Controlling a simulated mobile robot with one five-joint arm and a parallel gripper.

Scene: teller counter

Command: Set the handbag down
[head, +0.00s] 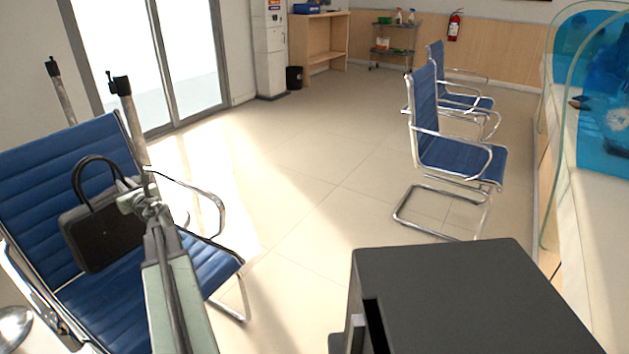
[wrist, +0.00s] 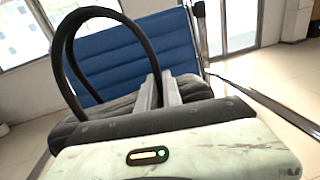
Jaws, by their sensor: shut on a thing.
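The black handbag (head: 95,238) has two upright loop handles and is at the left of the head view, in front of the backrest and over the seat of a blue chair (head: 125,310). My gripper (head: 130,192) is shut on the handbag near its top right side. In the wrist view, my gripper's fingers (wrist: 160,92) reach the dark bag, and a black handle (wrist: 63,65) arches up at the left. The chair's blue backrest (wrist: 130,52) is behind it. I cannot tell whether the bag's underside touches the seat.
The chair's chrome armrest (head: 195,190) is just right of the bag. Two more blue chairs (head: 440,130) stand across the room. The tiled floor between is clear. A glass-screened counter (head: 600,200) runs along the right. A waste bin (head: 294,77) stands at the back.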

